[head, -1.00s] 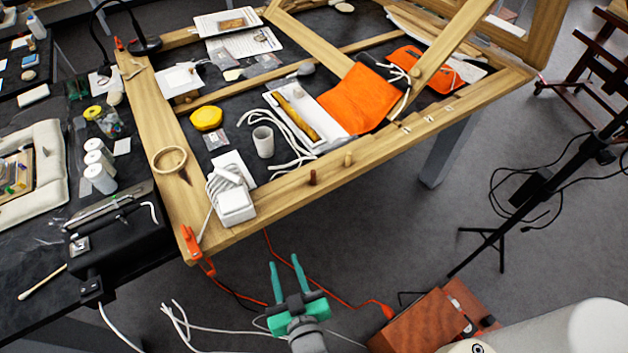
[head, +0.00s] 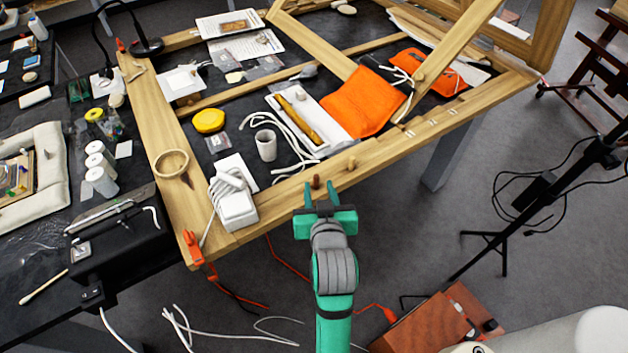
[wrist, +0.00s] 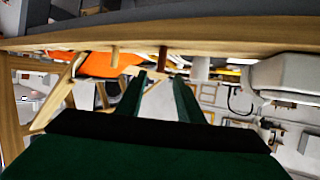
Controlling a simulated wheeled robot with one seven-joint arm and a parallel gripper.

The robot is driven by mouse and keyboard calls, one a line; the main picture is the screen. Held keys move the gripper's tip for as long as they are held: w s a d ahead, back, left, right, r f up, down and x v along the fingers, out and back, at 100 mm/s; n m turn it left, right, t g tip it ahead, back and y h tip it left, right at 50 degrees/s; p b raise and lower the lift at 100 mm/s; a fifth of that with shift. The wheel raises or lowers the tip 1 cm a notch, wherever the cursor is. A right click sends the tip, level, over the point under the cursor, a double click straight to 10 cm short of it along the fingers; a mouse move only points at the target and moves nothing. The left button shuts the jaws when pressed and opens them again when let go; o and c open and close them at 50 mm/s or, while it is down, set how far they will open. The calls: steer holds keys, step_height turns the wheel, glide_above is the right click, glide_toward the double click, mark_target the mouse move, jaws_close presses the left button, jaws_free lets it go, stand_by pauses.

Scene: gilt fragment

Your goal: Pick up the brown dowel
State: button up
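The brown dowel (head: 316,181) is a short dark peg standing upright on the near wooden beam of the frame. It also shows in the wrist view (wrist: 162,60), where the scene appears upside down. My gripper (head: 320,188) has green fingers and is open and empty. It reaches to the beam's near edge. In the wrist view its fingertips (wrist: 160,76) lie on either side of the dowel, with a gap on each side. I cannot tell whether the dowel is between the tips or just beyond them.
A paler dowel (head: 351,163) stands on the beam to the right. A white cup (head: 266,145) and a white block with cord (head: 237,210) are to the left. The orange cloth (head: 362,101) lies behind.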

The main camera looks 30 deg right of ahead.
mark_target(317, 176)
steer(key=x, duration=0.5)
steer(key=shift+w+d, duration=0.15)
steer(key=shift+w, duration=0.15)
steer(key=shift+f+x, duration=0.15)
steer(key=shift+x, duration=1.15)
steer(key=shift+f+x, duration=0.15)
steer(key=shift+x, duration=1.2)
steer(key=shift+s, duration=0.1)
jaws_close()
